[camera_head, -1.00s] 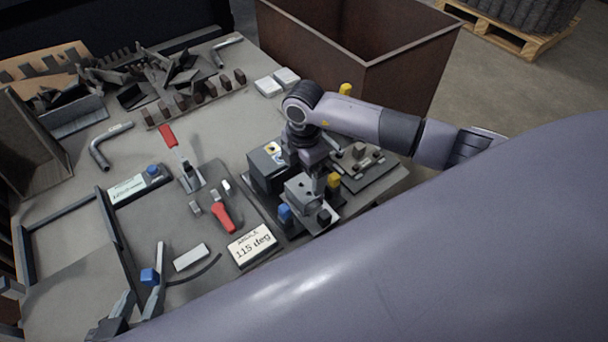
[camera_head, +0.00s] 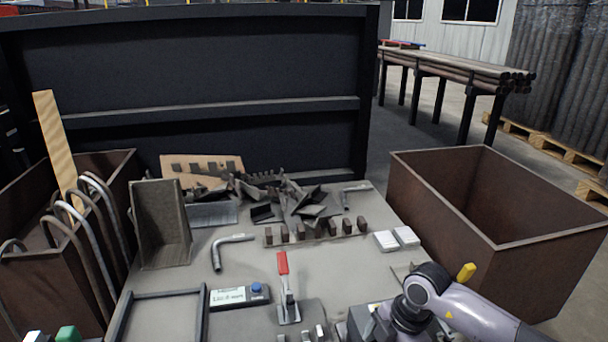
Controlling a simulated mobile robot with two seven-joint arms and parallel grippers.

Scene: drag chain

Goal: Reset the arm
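My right arm (camera_head: 480,312) comes in from the lower right corner. Its purple-grey forearm leads to a rounded wrist joint (camera_head: 428,285) with a dark ring below it, over the front right of the workbench (camera_head: 345,255). The wrist points down beside a dark grey block (camera_head: 368,318). The fingers are hidden or cut off by the bottom edge, so I cannot tell whether the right gripper is open or shut. My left arm and gripper are not in view.
A red-handled clamp (camera_head: 283,265), a bent pipe (camera_head: 228,245), a display box (camera_head: 238,296) and white blocks (camera_head: 397,239) lie on the workbench. Scrap pieces (camera_head: 290,200) are piled behind. Rusty bins stand left (camera_head: 40,285) and right (camera_head: 500,212). A dark panel (camera_head: 190,75) rises behind.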

